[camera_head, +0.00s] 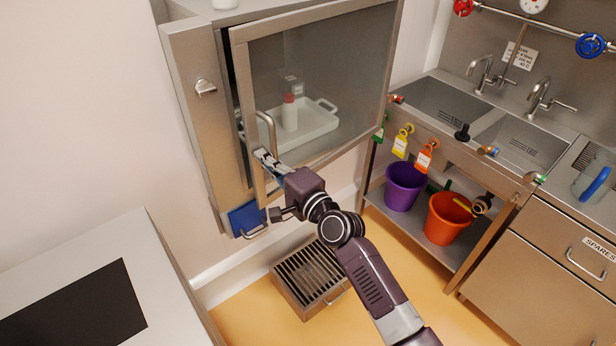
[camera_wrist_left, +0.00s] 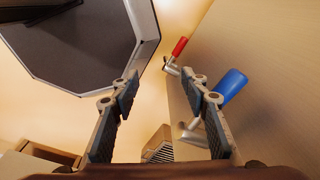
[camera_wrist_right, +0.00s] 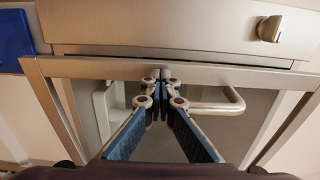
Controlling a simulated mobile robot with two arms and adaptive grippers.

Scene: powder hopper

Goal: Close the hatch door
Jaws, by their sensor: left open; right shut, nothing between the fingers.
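The hatch door (camera_head: 315,25) is a metal-framed glass door on the steel wall cabinet (camera_head: 188,90). It stands slightly ajar, with a narrow dark gap along its left edge. Its bar handle (camera_head: 272,130) also shows in the right wrist view (camera_wrist_right: 235,102). My right gripper (camera_head: 262,156) is shut and empty, its tips at the door frame (camera_wrist_right: 100,68) beside the handle, not around it. Whether the tips touch the frame is hard to tell. My left gripper (camera_wrist_left: 161,90) is open and empty, out of the head view.
A white tray (camera_head: 318,125) with a bottle (camera_head: 289,112) shows behind the glass. A latch knob (camera_head: 205,87) sits on the cabinet front. A floor grate (camera_head: 310,275) lies below. Red (camera_wrist_left: 179,47) and blue (camera_wrist_left: 231,86) handles are near my left gripper.

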